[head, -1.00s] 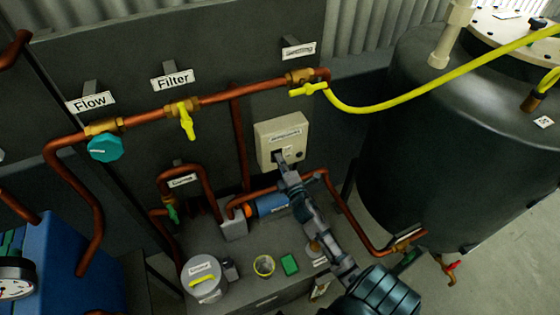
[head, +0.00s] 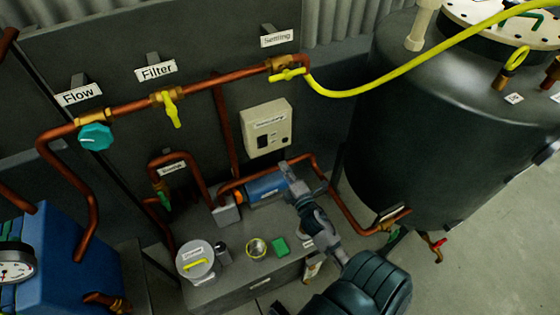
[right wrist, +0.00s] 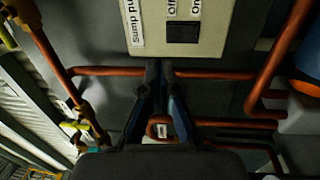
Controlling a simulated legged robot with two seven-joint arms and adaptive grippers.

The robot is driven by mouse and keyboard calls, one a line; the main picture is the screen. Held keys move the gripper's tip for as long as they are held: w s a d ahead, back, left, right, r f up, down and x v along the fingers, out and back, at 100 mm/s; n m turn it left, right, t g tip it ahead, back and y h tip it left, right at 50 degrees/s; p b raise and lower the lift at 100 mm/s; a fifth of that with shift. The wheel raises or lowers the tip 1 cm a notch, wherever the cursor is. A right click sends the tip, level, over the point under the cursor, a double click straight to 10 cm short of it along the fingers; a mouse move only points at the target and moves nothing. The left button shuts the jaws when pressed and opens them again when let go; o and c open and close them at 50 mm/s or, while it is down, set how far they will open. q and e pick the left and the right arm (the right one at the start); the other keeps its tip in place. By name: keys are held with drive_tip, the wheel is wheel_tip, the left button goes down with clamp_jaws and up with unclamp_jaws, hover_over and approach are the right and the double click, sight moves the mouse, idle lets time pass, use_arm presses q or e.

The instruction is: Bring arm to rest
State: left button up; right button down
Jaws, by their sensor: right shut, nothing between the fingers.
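My right gripper (head: 289,170) reaches in from the bottom right in the head view. Its fingers are together and hold nothing. The tips point toward the wall just below the beige switch box (head: 266,128) and stand apart from it. In the right wrist view the two dark fingers (right wrist: 159,68) are close together below the same box, whose switch (right wrist: 183,32) has "Off" and "On" marks and a "Sump pu..." label. My left gripper is in no view.
Copper pipes (head: 207,95) with labelled valves run along the wall. A blue cylinder (head: 262,186) lies behind my gripper on the grey bench (head: 262,276). A dark tank (head: 440,130) with a yellow hose (head: 400,70) stands right. A blue unit (head: 70,260) stands left.

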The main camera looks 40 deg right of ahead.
drive_tip(key=s+a+f+m+g+y, duration=0.1)
drive_tip(key=s+a+f+m+g, duration=0.15)
drive_tip(key=f, duration=0.65)
drive_tip(key=s+a+f+m+g+y+p, duration=0.1)
drive_tip(key=s+a+f+m+g, duration=0.2)
drive_tip(key=f, duration=0.6)
drive_tip(key=s+a+f+m+g, duration=0.1)
drive_tip(key=a+f+m+g, duration=0.2)
drive_tip(key=f, duration=0.6)
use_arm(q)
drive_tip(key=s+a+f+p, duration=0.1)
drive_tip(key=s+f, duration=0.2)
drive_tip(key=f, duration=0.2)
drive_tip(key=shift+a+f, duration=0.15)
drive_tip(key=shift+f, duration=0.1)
use_arm(e)
drive_tip(key=s+a+f+m+g+y, duration=0.2)
drive_tip(key=s+a+f+g, duration=0.2)
drive_tip(key=s+f, duration=0.5)
drive_tip(key=s+a+f+m+g+y, duration=0.1)
drive_tip(key=s+a+f+g, duration=0.3)
drive_tip(key=s+a+f, duration=0.5)
drive_tip(key=shift+s+a+m+y, duration=0.3)
drive_tip(key=shift+s+m+y, duration=0.1)
drive_tip(key=shift+s, duration=0.8)
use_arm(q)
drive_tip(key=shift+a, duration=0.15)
use_arm(e)
drive_tip(key=shift+a, duration=0.15)
